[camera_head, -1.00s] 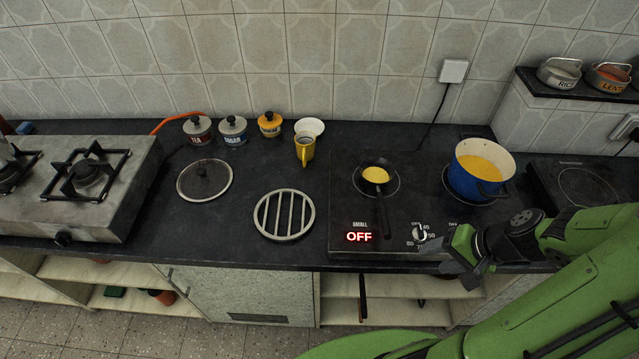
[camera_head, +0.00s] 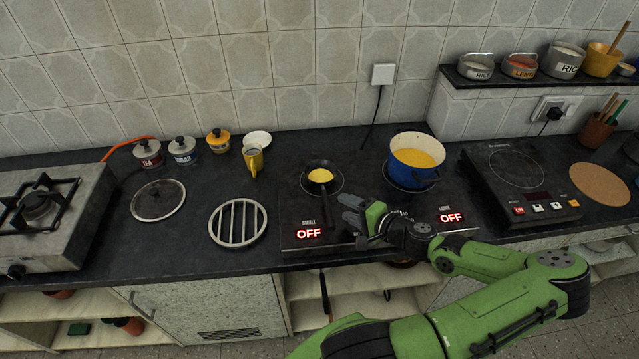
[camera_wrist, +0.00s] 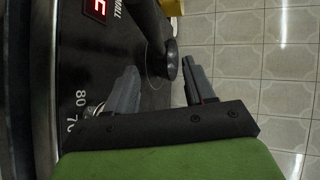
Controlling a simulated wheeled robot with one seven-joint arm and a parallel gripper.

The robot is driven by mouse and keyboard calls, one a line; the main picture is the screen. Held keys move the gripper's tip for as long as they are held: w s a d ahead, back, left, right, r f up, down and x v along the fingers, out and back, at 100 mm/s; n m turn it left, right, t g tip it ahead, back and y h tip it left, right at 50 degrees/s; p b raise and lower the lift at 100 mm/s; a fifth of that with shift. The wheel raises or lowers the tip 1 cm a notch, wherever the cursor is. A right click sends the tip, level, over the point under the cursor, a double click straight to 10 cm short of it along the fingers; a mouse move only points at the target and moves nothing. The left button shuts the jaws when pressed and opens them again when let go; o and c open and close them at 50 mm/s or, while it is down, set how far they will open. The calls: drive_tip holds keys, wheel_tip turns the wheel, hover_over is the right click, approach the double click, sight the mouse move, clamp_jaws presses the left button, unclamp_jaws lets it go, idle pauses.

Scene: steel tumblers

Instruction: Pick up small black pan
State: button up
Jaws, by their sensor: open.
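The small black pan (camera_head: 313,165) sits on the left ring of the black hob with something yellow in it. Its handle (camera_head: 325,209) points toward the counter's front edge. My gripper (camera_head: 348,209) is just right of the handle, over the hob, its fingers pointing left. In the wrist view, my gripper (camera_wrist: 161,82) shows two spread grey fingers with nothing held between them. A dark rod with a rounded end lies just ahead of the fingers there; it looks like the pan's handle, but the pan's bowl is not clearly visible.
A blue pot (camera_head: 416,177) with yellow contents stands on the right ring, close beyond my gripper. Left of the hob lie a round metal grate (camera_head: 237,241) and a glass lid (camera_head: 158,201).

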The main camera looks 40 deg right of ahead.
sight(325, 194)
drive_tip(key=x, duration=0.7)
drive_tip(key=shift+f, duration=0.1)
drive_tip(key=shift+s, duration=0.1)
clamp_jaws()
